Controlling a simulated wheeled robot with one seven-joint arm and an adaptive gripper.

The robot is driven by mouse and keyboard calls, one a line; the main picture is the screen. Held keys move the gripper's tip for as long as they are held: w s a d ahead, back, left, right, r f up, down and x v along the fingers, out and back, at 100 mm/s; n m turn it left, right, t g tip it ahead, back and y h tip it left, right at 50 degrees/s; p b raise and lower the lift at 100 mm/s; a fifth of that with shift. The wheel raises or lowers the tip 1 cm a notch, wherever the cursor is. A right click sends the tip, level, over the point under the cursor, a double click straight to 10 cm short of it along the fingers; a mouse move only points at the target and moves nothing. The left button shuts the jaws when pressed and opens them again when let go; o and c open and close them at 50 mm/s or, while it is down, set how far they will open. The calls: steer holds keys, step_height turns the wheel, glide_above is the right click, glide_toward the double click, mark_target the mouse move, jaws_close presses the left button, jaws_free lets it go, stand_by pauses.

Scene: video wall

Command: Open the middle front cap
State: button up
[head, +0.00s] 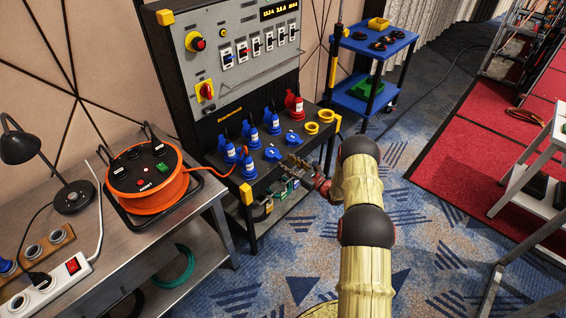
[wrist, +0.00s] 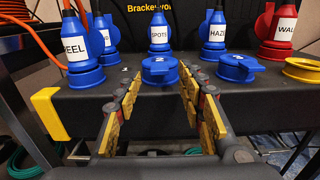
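The middle front cap (wrist: 160,70) is a round blue lid marked with a white "2", on the front row of the black power unit. It looks shut and lies flat. In the head view the same cap (head: 273,154) sits between a plugged blue connector and another blue cap (head: 293,139). My gripper (wrist: 160,88) is open and empty, its yellow-padded fingers spread on either side of the line to the cap. It is in front of the cap, apart from it as far as I can tell. In the head view my gripper (head: 292,162) is at the unit's front edge.
The blue REEL plug (wrist: 88,62) stands left of the cap, the SPOTS plug (wrist: 159,32) behind it. Yellow caps (head: 312,128) lie to the right. A yellow corner block (wrist: 49,113) marks the unit's edge. A bench with an orange cable reel (head: 157,190) is left.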

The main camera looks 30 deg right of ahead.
mark_target(274, 154)
steer(key=shift+x, duration=1.35)
steer(key=shift+c, duration=0.7)
steer(key=c, duration=0.8)
jaws_close()
